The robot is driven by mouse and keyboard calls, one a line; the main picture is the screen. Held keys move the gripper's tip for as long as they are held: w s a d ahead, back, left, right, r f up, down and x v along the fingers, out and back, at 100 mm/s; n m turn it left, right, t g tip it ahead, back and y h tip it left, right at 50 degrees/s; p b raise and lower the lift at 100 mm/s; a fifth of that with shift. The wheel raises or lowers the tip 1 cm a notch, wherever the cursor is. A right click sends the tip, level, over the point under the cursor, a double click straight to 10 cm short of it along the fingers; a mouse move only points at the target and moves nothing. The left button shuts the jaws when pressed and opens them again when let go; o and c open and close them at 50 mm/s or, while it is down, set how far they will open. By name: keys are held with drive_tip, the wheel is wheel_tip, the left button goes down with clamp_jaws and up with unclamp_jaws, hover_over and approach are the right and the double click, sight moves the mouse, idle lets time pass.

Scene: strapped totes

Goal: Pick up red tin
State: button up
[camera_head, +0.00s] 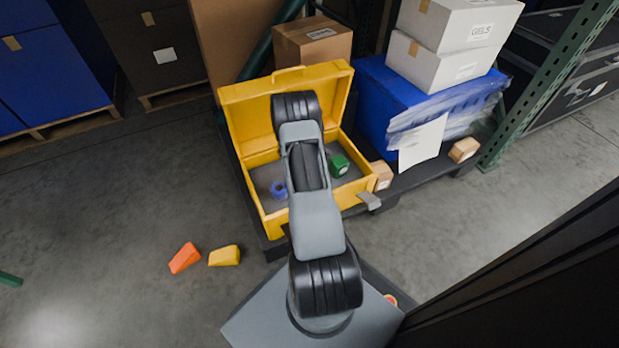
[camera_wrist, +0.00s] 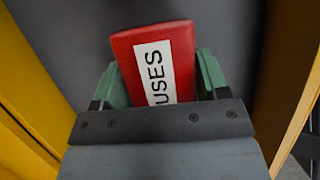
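The red tin (camera_wrist: 158,60) shows in the wrist view, with a white label whose visible letters read "USES". It lies at a slight tilt between the two green fingers of my gripper (camera_wrist: 165,85). The fingers sit close against both its sides, and my gripper looks shut on it. The gripper's dark body hides the tin's near end. Grey floor and yellow walls of the case show around it. In the head view my arm reaches over the open yellow case (camera_head: 262,226) and hides both the tin and the gripper.
In the case are a blue round item (camera_head: 279,189) and a green item (camera_head: 339,166). The raised yellow lid (camera_head: 245,115) stands behind. A blue tote (camera_head: 375,105) under white boxes (camera_head: 440,62) is at right. Orange (camera_head: 185,258) and yellow (camera_head: 225,256) blocks lie on the floor.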

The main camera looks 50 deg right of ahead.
drive_tip(key=c, duration=0.6)
